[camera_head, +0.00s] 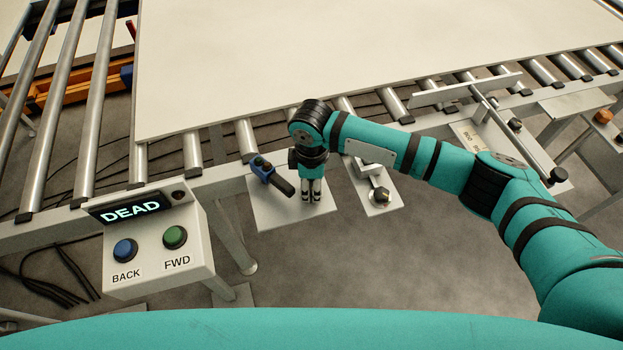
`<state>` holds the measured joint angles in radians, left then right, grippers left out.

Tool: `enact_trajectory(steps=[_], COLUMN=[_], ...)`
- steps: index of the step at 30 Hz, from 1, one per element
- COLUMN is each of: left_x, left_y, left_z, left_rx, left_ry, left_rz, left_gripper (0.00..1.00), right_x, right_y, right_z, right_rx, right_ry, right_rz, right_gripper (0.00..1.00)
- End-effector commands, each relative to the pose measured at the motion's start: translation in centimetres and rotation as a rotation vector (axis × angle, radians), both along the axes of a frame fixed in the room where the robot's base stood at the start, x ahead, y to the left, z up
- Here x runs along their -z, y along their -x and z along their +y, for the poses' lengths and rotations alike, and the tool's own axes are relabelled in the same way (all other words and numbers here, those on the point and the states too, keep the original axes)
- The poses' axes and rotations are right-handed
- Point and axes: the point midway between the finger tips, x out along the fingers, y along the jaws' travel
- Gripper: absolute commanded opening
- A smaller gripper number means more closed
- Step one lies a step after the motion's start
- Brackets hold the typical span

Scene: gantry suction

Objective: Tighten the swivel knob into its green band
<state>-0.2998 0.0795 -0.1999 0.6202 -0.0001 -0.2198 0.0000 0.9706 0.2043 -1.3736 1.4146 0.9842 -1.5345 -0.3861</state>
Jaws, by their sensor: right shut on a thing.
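My right gripper (311,198) points down over a white plate (262,215) at the front of the conveyor frame. Its fingers are close together. I cannot make out what lies between the fingertips. A blue clamp-like part with a black lever (283,184) sits just left of the gripper. A small round knob (382,196) stands on another pale plate to the right, apart from the gripper. I cannot tell which part is the swivel knob, and no green band can be made out. My left gripper is not in view.
A large pale panel (370,60) lies on the conveyor rollers (88,120). A control box (160,250) at left has BACK and FWD buttons and a display reading DEAD. A metal bar mechanism (515,135) with a black end knob (558,175) is at right.

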Motion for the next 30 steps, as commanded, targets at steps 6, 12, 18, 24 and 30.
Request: enact_trajectory(steps=[6,12,18,24,30], left_x=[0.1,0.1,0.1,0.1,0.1], left_y=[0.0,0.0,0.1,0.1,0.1], left_z=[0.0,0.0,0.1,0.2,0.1], left_rx=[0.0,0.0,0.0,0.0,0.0], left_ry=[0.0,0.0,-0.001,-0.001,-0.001], left_rz=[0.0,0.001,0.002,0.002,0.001], left_gripper=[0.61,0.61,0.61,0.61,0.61], right_x=[-0.1,0.0,0.0,-1.5,-5.6], right_y=[-0.1,-0.1,-0.1,-0.1,-0.2], right_z=[0.0,0.0,0.0,0.1,0.1], right_rx=[0.0,-0.001,-0.001,-0.001,-0.002], right_ry=[-0.002,-0.001,-0.001,-0.004,-0.004], right_rz=[-0.002,-0.002,-0.002,-0.004,-0.005], right_gripper=[0.39,0.61,0.61,0.61,0.61])
